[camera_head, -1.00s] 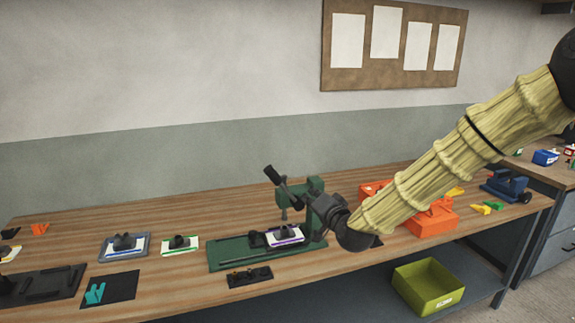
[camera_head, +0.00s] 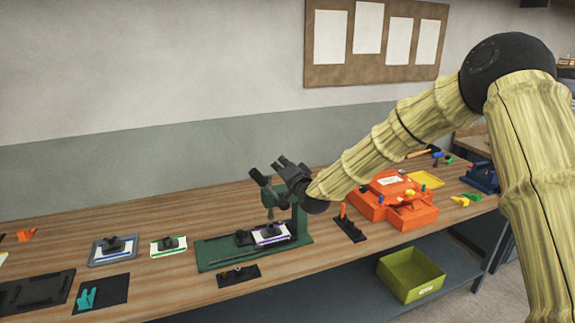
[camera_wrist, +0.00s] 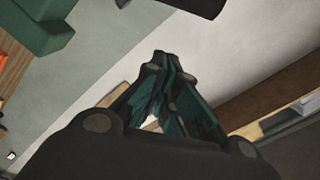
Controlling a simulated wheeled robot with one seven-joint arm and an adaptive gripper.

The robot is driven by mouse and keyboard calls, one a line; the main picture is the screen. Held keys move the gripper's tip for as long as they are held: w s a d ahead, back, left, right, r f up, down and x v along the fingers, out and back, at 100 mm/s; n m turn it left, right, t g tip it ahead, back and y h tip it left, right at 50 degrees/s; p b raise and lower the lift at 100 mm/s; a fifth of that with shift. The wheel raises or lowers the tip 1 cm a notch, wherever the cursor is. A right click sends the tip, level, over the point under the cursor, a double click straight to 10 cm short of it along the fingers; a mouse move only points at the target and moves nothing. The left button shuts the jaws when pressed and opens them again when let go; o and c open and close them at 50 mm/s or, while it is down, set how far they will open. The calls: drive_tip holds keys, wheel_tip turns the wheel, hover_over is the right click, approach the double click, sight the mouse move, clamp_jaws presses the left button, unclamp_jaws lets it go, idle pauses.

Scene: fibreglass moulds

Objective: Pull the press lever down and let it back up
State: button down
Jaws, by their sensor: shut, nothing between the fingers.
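The press is a green stand with a flat green base (camera_head: 215,257) on the bench in the head view. Its black lever handle (camera_head: 259,178) points up and to the left, in a raised position. My gripper (camera_head: 280,162) is shut and empty, close beside the handle at its upper right; I cannot tell whether they touch. In the wrist view the closed fingers (camera_wrist: 165,60) point up the picture. A dark rounded end, likely the lever handle (camera_wrist: 200,5), shows at the top edge, and a green part of the press (camera_wrist: 45,25) at the upper left.
A white-and-purple plate with a black part (camera_head: 270,234) sits on the press base. An orange fixture (camera_head: 395,205) and a black holder (camera_head: 349,228) stand to the right. Plates and trays lie to the left. A green bin (camera_head: 411,275) is below.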

sight(268, 187)
drive_tip(key=shift+s+a+f+p, duration=0.1)
drive_tip(key=shift+a+f+p, duration=0.25)
drive_tip(key=shift+a+f, duration=0.3)
drive_tip(key=shift+s+a+f+p, duration=0.1)
drive_tip(key=shift+a+f+p, duration=0.3)
drive_tip(key=shift+a, duration=0.45)
drive_tip(key=shift+a+f, duration=0.1)
drive_tip(key=shift+f, duration=0.05)
